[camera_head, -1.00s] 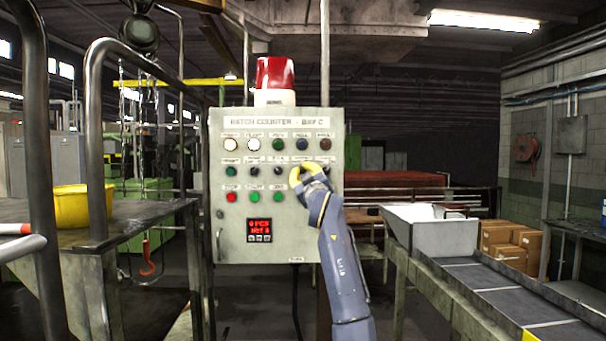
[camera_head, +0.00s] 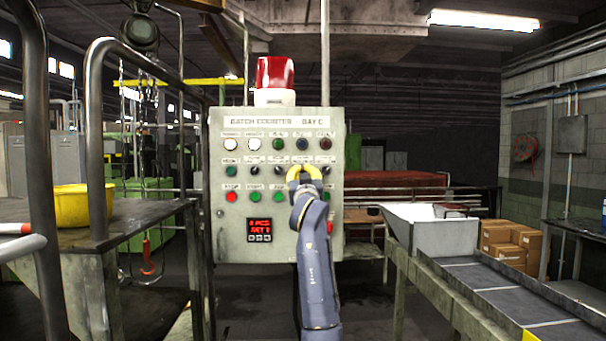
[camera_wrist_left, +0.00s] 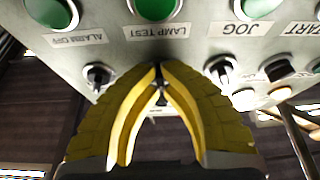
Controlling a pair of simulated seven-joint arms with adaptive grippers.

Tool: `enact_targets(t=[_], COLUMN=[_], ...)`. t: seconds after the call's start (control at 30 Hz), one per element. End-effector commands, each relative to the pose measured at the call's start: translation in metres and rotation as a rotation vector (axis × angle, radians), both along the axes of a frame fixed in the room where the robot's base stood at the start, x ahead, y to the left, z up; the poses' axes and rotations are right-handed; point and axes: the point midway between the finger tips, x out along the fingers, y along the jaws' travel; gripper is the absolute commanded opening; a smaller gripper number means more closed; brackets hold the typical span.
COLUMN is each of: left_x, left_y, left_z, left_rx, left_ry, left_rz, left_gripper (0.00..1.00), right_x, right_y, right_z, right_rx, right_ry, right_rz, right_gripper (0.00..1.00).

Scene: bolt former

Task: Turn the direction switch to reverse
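The grey control panel (camera_head: 225,190) stands upright in the middle of the head view, with rows of lamps, switches and buttons. The direction switch's own label is too small to read. My left gripper (camera_head: 304,168), with yellow fingers, is at the second row of the panel, over the fourth control from the left. In the left wrist view the panel is upside down. There the fingertips (camera_wrist_left: 160,68) come together over a small dark control that they mostly hide. I cannot tell whether they grip it. Black selector knobs show on both sides, at left (camera_wrist_left: 97,76) and right (camera_wrist_left: 220,68). My right gripper is not in view.
Green buttons (camera_wrist_left: 155,8) sit close to the fingers in the wrist view. A red beacon (camera_head: 275,75) tops the panel. A conveyor (camera_head: 480,285) stands at right, a bench with a yellow bucket (camera_head: 72,205) at left.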

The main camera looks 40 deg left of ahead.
Motion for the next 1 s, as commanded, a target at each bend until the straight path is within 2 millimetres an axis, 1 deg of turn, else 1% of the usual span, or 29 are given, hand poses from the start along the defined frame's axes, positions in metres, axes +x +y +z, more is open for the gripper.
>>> enact_targets(t=[0.03, 0.2, 0.5, 0.7, 1.0], left_x=[-0.0026, -0.003, -0.0034, -0.003, -0.003], left_y=[0.0013, 0.0016, 0.0014, 0.001, 0.001], left_z=[0.0028, 0.003, 0.0038, 0.0036, 0.004], left_rx=[0.036, 0.141, 0.291, 0.357, 0.402], left_ry=[0.029, 0.145, 0.312, 0.384, 0.433], left_rz=[0.003, 0.004, 0.002, 0.0, 0.0], left_gripper=[0.0, 0.0, 0.0, 0.0, 0.0], right_x=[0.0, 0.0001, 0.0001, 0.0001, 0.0], right_y=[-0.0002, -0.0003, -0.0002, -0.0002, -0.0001], right_z=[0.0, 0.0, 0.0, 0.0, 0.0], right_rx=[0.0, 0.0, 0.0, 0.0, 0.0], right_ry=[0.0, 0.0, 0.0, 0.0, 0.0], right_rz=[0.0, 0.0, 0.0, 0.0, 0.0], right_gripper=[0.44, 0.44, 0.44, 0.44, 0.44])
